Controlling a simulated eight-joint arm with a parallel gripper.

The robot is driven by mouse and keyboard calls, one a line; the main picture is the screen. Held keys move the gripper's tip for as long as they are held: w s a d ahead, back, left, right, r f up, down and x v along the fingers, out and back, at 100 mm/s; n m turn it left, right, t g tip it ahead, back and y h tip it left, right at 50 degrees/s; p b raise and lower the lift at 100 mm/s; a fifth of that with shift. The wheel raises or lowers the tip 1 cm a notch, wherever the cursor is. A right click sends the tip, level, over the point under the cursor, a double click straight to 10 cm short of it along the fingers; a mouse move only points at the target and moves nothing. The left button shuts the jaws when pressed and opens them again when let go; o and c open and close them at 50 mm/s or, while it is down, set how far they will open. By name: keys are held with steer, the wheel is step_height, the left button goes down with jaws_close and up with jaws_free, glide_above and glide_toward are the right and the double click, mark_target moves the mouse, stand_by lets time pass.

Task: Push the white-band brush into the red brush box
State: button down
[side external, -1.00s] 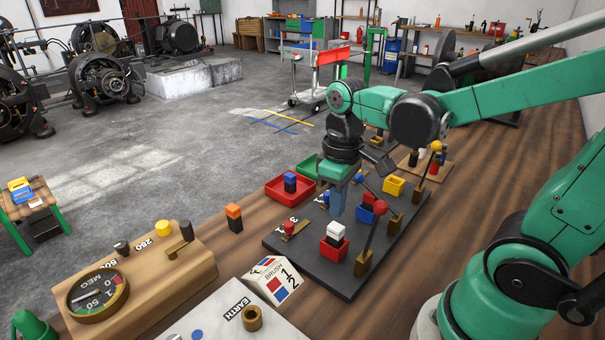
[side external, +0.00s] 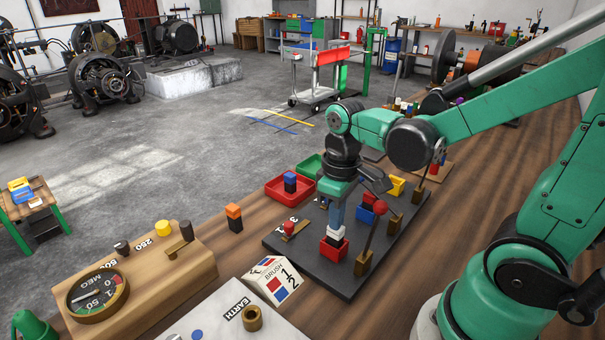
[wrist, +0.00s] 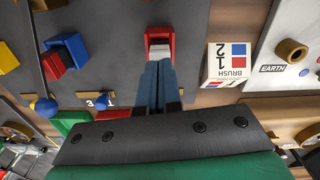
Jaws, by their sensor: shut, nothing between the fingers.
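The white-band brush (side external: 336,230) is a dark block with a white top, standing upright in the red brush box (side external: 327,249) near the front of the dark board. In the wrist view the white top (wrist: 158,49) shows inside the red box (wrist: 159,33). My gripper (side external: 335,224) is shut, with its blue fingers pointing down right above the white top. Whether the fingertips touch it I cannot tell. The fingers (wrist: 158,64) hide part of the brush in the wrist view.
A blue box (side external: 367,214) and a yellow box (side external: 396,186) lie behind. A BRUSH 1 2 block (side external: 274,280) is at front left.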

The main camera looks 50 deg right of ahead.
stand_by(0.3)
steer(key=shift+r, duration=4.15)
steer(key=a+t, duration=0.1)
steer(key=t, duration=0.1)
steer(key=w+a+f+m+t, duration=0.1)
steer(key=t, duration=0.1)
steer(key=w+a+f+t, duration=0.1)
steer(key=t, duration=0.2)
steer(key=shift+f+m, duration=0.2)
steer(key=shift+m, duration=0.1)
